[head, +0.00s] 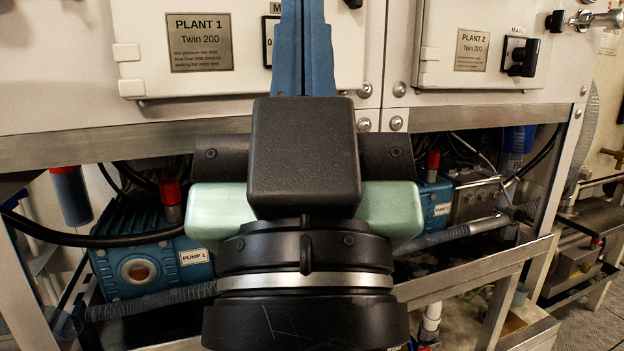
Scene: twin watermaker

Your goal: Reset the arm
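My arm's end stands in the middle of the head view, close to the camera, with a black block, pale green side pieces and a silver ring. The blue part of my gripper (304,50) rises from behind the black block and runs off the top edge. Its tips are out of view, so I cannot tell whether it is open or shut. I see nothing held in the visible part.
Behind my arm are the Plant 1 panel (145,60) and the Plant 2 panel (440,50), with a black main switch (522,57). Below them sit the blue Pump 1 (150,255), hoses and a metal frame (475,270). The floor (590,325) shows at lower right.

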